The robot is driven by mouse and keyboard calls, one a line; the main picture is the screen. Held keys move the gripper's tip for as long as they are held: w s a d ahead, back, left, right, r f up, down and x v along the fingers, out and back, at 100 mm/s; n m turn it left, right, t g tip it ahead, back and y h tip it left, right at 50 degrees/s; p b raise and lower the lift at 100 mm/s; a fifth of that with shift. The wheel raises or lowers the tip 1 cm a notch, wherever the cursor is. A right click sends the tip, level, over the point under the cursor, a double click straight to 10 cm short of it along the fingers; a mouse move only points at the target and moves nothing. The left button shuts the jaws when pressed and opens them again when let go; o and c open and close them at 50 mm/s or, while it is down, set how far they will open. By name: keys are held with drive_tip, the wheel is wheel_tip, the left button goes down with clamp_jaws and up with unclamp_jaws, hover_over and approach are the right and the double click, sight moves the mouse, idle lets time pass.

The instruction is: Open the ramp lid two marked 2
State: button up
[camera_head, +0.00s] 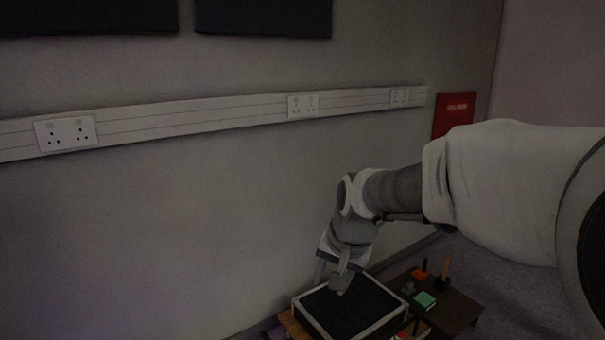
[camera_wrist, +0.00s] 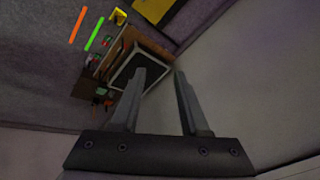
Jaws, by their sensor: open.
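My gripper (camera_head: 342,282) is low near the wall in the head view, over or in front of a black panel with a pale rim. In the wrist view my gripper (camera_wrist: 160,74) shows two separate fingers with nothing between them. A yellow and black piece (camera_wrist: 158,10) is at the top edge of the wrist view, partly cut off. It may be part of a ramp, but I cannot tell. I see no mark 2 and cannot make out a ramp lid in either view.
The black panel (camera_head: 348,312) sits beside a dark low table (camera_head: 455,309) with a green block (camera_head: 424,300) and small tools. The wrist view shows orange (camera_wrist: 77,25) and green (camera_wrist: 95,34) strips on the floor. A wall trunking (camera_head: 200,113) with sockets runs behind.

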drive_tip(key=s+d+r+n+t+h, duration=0.15)
drive_tip(key=s+d, duration=0.25)
drive_tip(key=s, duration=0.6)
drive_tip(key=s+d+r+n, duration=0.3)
drive_tip(key=s+d, duration=0.1)
drive_tip(key=s, duration=0.6)
wheel_tip(320, 180, up, 20)
drive_tip(key=s+p, duration=0.1)
drive_tip(key=p, duration=1.9)
drive_tip(key=shift+d, duration=0.3)
